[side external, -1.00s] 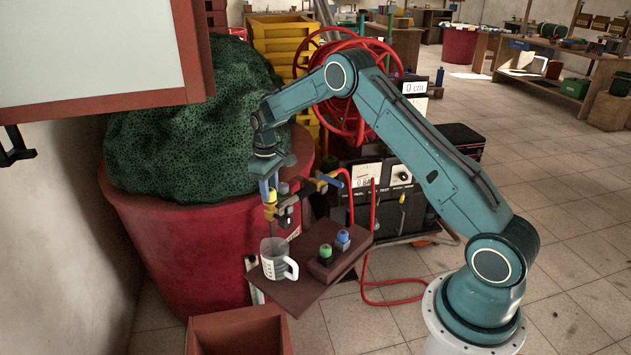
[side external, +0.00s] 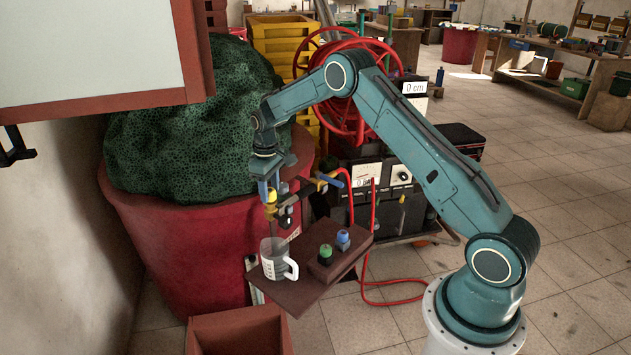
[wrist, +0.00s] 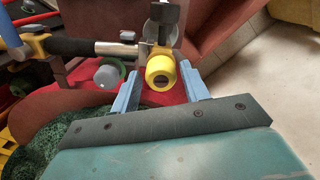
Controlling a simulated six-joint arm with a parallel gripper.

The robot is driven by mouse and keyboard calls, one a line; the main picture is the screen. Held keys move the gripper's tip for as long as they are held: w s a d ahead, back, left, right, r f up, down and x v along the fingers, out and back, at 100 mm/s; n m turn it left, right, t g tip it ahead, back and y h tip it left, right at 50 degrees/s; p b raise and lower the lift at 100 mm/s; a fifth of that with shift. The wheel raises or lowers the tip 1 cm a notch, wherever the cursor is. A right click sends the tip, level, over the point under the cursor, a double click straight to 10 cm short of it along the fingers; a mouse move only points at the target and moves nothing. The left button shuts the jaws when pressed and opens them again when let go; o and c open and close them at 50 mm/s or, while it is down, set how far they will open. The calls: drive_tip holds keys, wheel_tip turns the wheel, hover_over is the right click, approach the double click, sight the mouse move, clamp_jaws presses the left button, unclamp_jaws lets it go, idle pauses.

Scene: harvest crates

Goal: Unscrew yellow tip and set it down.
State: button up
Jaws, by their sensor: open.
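The yellow tip (wrist: 160,73) is a rounded cap with a dark hole, on the end of a lance (wrist: 95,48) with a black grip and silver tube. In the side view the tip (side external: 271,197) shows small, above a clear measuring jug (side external: 273,258). My gripper (wrist: 159,70) is open, with one light blue finger on each side of the tip. Gaps show beside the tip, so the fingers do not look closed on it. In the side view my gripper (side external: 268,188) points down at the tip, and its fingers partly hide the joint.
The jug stands on a small brown shelf (side external: 300,293) beside a block (side external: 330,270) with a green-capped and a blue-capped bottle. An open brown crate (side external: 238,320) sits below. A red tub (side external: 190,245) heaped with green netting (side external: 190,130) stands close behind my gripper.

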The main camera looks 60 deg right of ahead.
drive_tip(key=shift+m, duration=0.5)
drive_tip(key=shift+m, duration=0.8)
drive_tip(key=shift+m, duration=0.9)
drive_tip(key=shift+m, duration=0.6)
drive_tip(key=shift+m, duration=0.4)
